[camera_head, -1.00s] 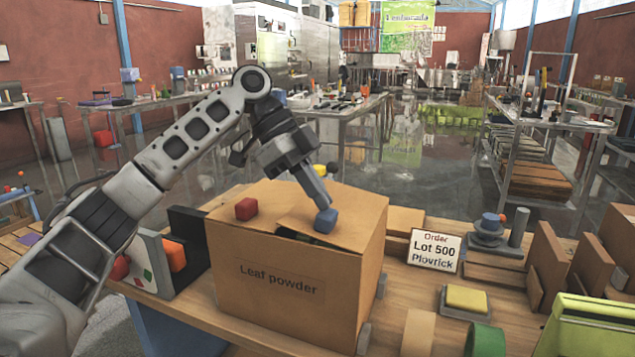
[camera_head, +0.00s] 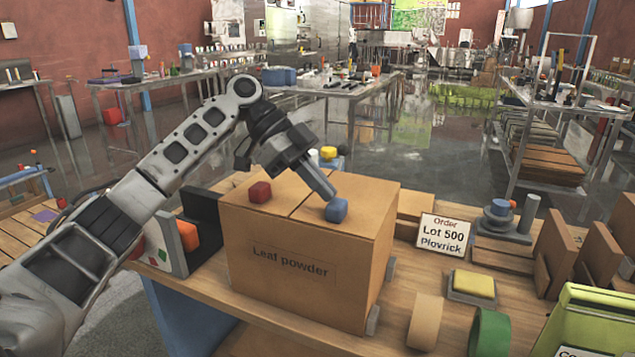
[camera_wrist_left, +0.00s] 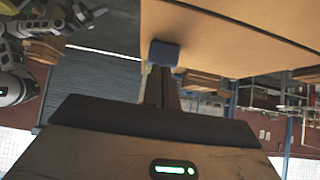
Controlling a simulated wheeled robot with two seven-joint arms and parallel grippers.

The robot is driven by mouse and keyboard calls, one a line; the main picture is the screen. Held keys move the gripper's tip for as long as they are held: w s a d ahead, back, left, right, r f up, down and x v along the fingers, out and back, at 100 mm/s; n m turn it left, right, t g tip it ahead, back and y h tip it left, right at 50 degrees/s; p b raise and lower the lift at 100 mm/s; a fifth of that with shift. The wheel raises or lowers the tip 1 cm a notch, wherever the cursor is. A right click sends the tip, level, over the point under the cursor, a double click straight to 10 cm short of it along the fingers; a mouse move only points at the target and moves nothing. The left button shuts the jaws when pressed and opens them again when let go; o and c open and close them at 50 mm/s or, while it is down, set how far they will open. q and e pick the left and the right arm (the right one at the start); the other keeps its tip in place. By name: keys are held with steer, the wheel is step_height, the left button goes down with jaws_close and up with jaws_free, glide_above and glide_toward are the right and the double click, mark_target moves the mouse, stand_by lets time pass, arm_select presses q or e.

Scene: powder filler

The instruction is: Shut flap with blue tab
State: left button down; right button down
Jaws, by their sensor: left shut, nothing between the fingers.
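The cardboard box marked "Leaf powder" (camera_head: 300,285) stands on the wooden bench. Its top has two flaps, one with a red tab (camera_head: 260,192) and one with a blue tab (camera_head: 336,210). The blue-tab flap (camera_head: 365,200) lies about level with the other flap, with a thin seam between them. My left gripper (camera_head: 331,196) is shut and empty, its fingertips at the blue tab. In the left wrist view the fingers (camera_wrist_left: 161,88) reach to the blue tab (camera_wrist_left: 164,53); I cannot tell whether they touch. My right gripper is not in view.
An order sign "Lot 500 Plovrick" (camera_head: 443,234) stands right of the box. A yellow button block (camera_head: 473,284), a tan roll (camera_head: 425,320) and a green roll (camera_head: 490,331) sit on the bench. A dark upright panel with an orange block (camera_head: 187,235) is left of the box.

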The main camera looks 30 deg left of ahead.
arm_select(q)
steer(key=shift+d, duration=0.35)
